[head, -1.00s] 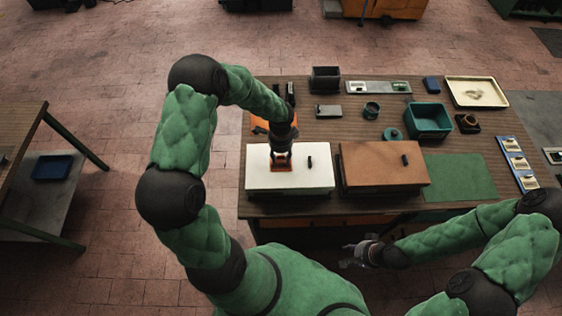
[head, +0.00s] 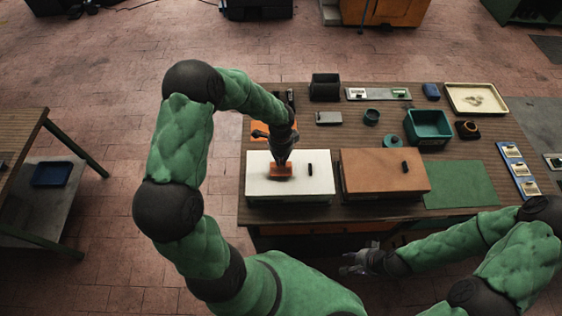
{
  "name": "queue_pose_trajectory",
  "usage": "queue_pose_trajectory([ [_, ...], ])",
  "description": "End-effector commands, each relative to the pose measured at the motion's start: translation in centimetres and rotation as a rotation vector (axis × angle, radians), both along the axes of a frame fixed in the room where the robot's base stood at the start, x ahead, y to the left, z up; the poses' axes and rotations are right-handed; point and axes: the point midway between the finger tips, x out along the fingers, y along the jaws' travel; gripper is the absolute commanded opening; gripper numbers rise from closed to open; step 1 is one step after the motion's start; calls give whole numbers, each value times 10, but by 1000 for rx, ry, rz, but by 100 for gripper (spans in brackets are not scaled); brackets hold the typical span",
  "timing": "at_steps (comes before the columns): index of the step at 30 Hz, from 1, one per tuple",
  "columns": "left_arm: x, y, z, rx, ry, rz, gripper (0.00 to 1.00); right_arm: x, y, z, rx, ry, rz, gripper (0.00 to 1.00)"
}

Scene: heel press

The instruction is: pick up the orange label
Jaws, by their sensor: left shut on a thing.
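The orange label (head: 281,170) is a small orange piece at the top of the white box (head: 262,187) on the table. My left gripper (head: 280,164) points down over it and is shut on it. The fingertips and part of the label are hard to make out at this size, and I cannot tell whether the label touches the box. My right gripper (head: 356,265) is empty in front of the table's front edge, low and away from the boxes; its finger opening is too small to tell.
A black peg (head: 310,169) stands on the white box, right of the label. A brown box (head: 380,172) is beside it, then a green mat (head: 460,184). Behind are a teal bin (head: 428,126), a dark bin (head: 324,87) and a cream tray (head: 477,98).

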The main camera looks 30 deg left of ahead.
Motion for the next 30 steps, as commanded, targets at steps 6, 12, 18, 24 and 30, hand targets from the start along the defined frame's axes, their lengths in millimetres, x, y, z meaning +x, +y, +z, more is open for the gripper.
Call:
queue_pose_trajectory([
  [6, -5, -15, 32, 1, -4, -4, 0, 0, 0, -5, 0, 0, 0, 40],
  [12, -14, -39, 63, 1, -6, -3, 0, 0, 0, -8, 0, 0, 0, 40],
  [18, -28, -70, 82, 1, -3, -6, 0, 0, 0, -13, 0, 0, 0, 40],
  [24, -40, -98, 96, 0, -4, -4, 0, 0, 0, -17, 0, 0, 0, 40],
  [30, -48, -117, 106, 1, -3, -1, 0, 0, 0, -19, 0, 0, 0, 40],
])
